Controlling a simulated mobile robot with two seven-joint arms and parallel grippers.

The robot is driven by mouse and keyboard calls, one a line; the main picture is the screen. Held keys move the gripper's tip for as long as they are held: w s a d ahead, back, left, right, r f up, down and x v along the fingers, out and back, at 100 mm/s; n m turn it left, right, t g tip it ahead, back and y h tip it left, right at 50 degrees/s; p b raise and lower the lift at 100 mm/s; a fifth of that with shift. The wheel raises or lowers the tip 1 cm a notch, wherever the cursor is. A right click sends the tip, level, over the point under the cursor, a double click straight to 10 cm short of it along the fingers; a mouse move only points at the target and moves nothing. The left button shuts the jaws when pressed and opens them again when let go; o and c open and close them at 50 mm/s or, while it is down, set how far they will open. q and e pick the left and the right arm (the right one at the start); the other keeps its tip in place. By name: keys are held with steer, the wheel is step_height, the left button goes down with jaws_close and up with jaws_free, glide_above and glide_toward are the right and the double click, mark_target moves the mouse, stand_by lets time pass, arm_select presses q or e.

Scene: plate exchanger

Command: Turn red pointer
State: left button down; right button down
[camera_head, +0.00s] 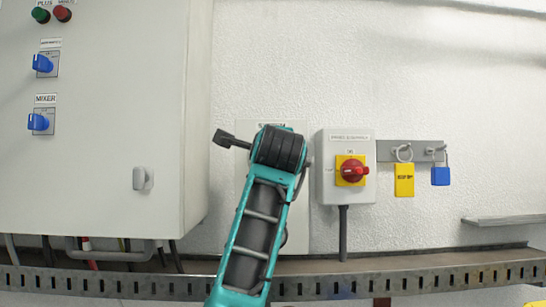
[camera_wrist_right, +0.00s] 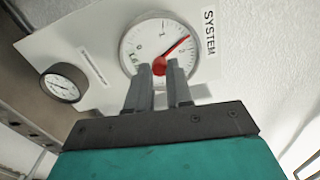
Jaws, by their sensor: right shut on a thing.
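The red pointer (camera_wrist_right: 178,45) shows on a round white gauge (camera_wrist_right: 143,38) in the right wrist view. Its thin needle slants to the upper right, and its red hub is at the lower middle of the dial. My right gripper (camera_wrist_right: 160,66) is shut on the hub of the red pointer, with grey fingers on either side. In the head view my teal right arm reaches up in front of the white gauge panel (camera_head: 262,127) and hides the gauge and the fingertips. My left gripper is not in view.
A smaller dark-rimmed gauge (camera_wrist_right: 62,83) is on the left in the wrist view. A grey switch box (camera_head: 328,188) with a red knob (camera_head: 354,171) stands close right of my arm. Locks hang further right. A large cabinet (camera_head: 95,195) is on the left.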

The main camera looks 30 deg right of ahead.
steer(key=shift+f, duration=0.1)
steer(key=c, duration=1)
jaws_free()
steer(key=b+v, duration=0.2)
steer(key=v, duration=1.1)
steer(key=shift+d, duration=0.1)
